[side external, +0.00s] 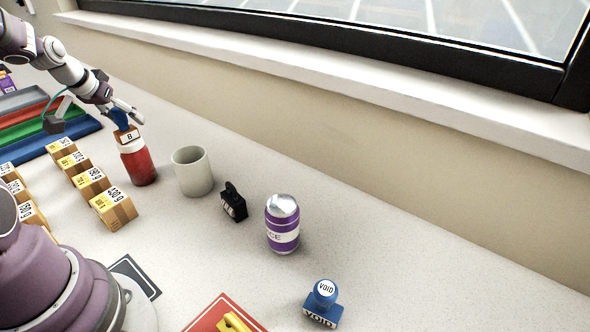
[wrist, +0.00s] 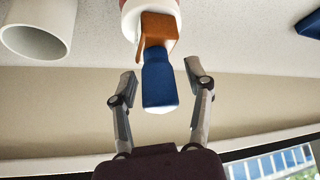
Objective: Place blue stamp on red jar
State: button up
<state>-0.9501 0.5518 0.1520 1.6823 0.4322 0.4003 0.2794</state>
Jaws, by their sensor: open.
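The red jar (side external: 139,165) with a white lid stands upright left of the grey mug; its lid also shows at the top edge of the wrist view (wrist: 129,22). A stamp with a blue handle (wrist: 158,82) and an orange-brown base (wrist: 160,32) rests on or just at the lid; the base, labelled "8", shows in the side view (side external: 127,136). My gripper (wrist: 162,82) is open, with its fingers on either side of the blue handle and visible gaps. A second, all-blue VOID stamp (side external: 323,302) stands at the front right, far from my gripper.
A grey mug (side external: 192,171), a black stamp (side external: 233,202) and a purple can (side external: 282,224) stand in a row right of the jar. Several small cartons (side external: 113,208) lie left. Coloured trays (side external: 45,122) are behind them. The counter's right side is clear.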

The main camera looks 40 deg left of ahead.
jog(key=shift+r, duration=0.1)
jog(key=v, duration=1.1)
jog(key=w+d+r+m+h, duration=0.2)
jog(key=w+d+m, duration=0.1)
jog(key=d, duration=1.2)
jog(key=s+d+f+m, duration=0.2)
jog(key=s+d, duration=0.3)
jog(key=d, duration=0.5)
jog(key=shift+s+f+m+h, duration=0.2)
jog(key=shift+f+m+h, duration=0.2)
jog(key=shift+f, duration=0.2)
